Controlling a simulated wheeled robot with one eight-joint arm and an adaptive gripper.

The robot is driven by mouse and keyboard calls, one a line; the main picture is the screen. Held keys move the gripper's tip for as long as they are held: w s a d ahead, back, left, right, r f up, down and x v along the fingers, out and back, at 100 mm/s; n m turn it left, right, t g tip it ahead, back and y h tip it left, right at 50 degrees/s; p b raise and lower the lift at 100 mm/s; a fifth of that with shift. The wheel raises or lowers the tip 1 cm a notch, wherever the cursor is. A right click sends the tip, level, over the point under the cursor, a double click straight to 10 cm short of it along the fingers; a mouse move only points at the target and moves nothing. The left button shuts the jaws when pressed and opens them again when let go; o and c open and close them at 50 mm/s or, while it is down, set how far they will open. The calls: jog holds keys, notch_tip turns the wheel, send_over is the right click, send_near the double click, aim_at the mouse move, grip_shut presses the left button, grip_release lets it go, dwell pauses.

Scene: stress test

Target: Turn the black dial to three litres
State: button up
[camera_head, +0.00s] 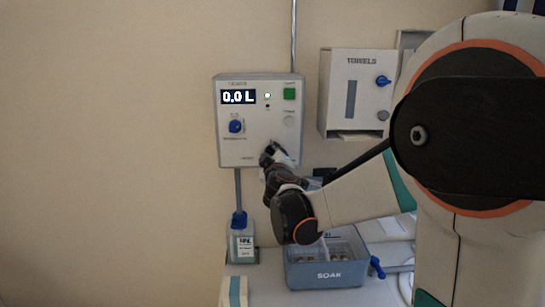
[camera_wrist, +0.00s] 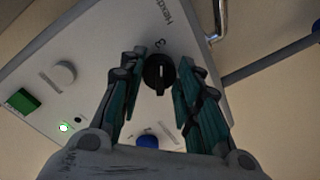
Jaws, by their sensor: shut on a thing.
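The black dial (camera_wrist: 158,73) is on the front of a pale wall-mounted control box (camera_head: 227,151). In the head view my gripper (camera_head: 271,153) is at the box's lower right and hides the dial. The display (camera_head: 238,97) on the box reads 0.0 L.
The box also bears a blue knob (camera_head: 236,126), a green button (camera_head: 289,94) and a grey round knob (camera_head: 289,119). A towel dispenser (camera_head: 335,112) hangs to the right. A blue-grey SOAK bin (camera_head: 329,276) stands below my arm. The wall at left is clear.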

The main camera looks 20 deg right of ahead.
jog(key=o, duration=1.1)
jog(key=v, duration=1.2)
jog(key=shift+s+f, duration=0.1)
